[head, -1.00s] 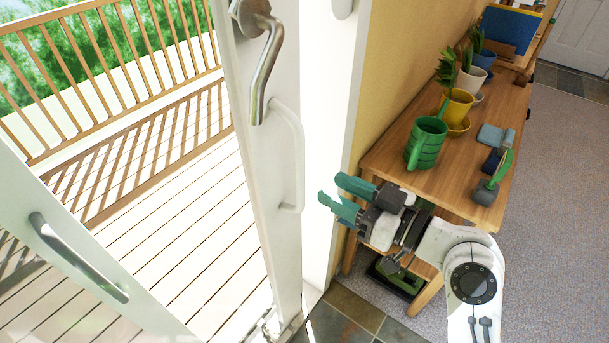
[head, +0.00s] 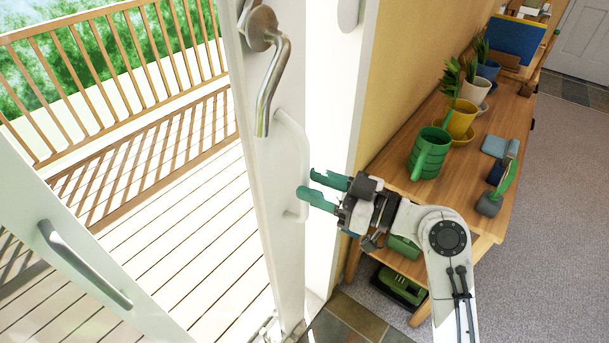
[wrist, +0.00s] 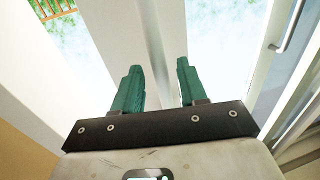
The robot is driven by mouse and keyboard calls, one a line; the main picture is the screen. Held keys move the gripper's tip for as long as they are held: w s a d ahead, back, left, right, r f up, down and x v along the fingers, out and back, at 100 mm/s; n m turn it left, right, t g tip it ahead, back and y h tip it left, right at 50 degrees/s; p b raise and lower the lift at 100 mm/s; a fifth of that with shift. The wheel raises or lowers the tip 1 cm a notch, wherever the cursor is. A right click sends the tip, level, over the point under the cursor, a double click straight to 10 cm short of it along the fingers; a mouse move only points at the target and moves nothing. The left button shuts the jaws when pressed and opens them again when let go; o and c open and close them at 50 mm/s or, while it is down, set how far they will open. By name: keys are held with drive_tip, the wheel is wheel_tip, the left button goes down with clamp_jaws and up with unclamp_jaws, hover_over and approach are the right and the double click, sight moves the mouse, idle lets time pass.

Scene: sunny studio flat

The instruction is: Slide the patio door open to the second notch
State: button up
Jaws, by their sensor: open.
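The patio door shows as a tall white frame edge (head: 255,190) in the head view, with open daylight to its left. It carries a bent metal lever (head: 268,85) near the top and a white pull handle (head: 297,130) below it. My gripper (head: 306,183) is open and empty, its teal fingers pointing left at the pull handle's lower half. The fingertips look at or very close to the handle; I cannot tell whether they touch. In the wrist view my gripper (wrist: 158,68) has a pale upright strip between its fingers. No notches are clearly visible.
Another white panel with a metal bar handle (head: 85,265) stands at lower left. Outside are a plank deck and wooden railing (head: 120,80). At right, close to my arm, a wooden bench (head: 410,205) holds a green watering can (head: 428,155), potted plants and tools.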

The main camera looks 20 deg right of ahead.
drive_tip(key=shift+x, duration=1.4)
clamp_jaws()
